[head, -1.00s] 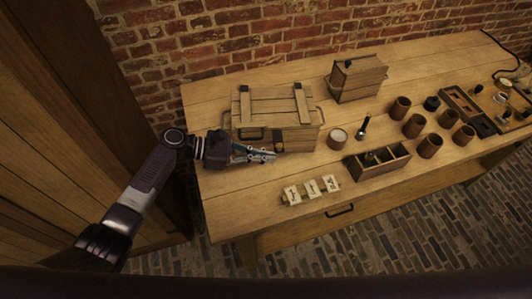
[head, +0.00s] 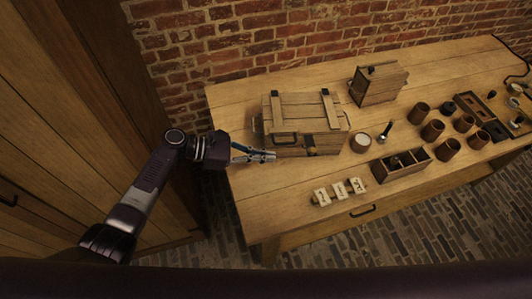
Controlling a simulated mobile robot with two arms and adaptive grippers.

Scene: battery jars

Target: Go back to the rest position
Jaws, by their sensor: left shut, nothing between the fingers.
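My left gripper (head: 268,156) is shut and empty, just left of the front of the wooden chest (head: 305,122), above the table's left part. Its arm comes in from the left. I cannot tell whether the fingers touch the chest. The chest has a closed lid with two straps and a front handle. My right gripper is not in view.
On the wooden table (head: 245,185) stand a small wooden box (head: 379,84), a divided tray (head: 400,165), a white-topped jar (head: 360,143), several brown cups (head: 433,130) and white cards (head: 340,192). A brick wall is behind. A wooden cabinet (head: 60,130) stands at left.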

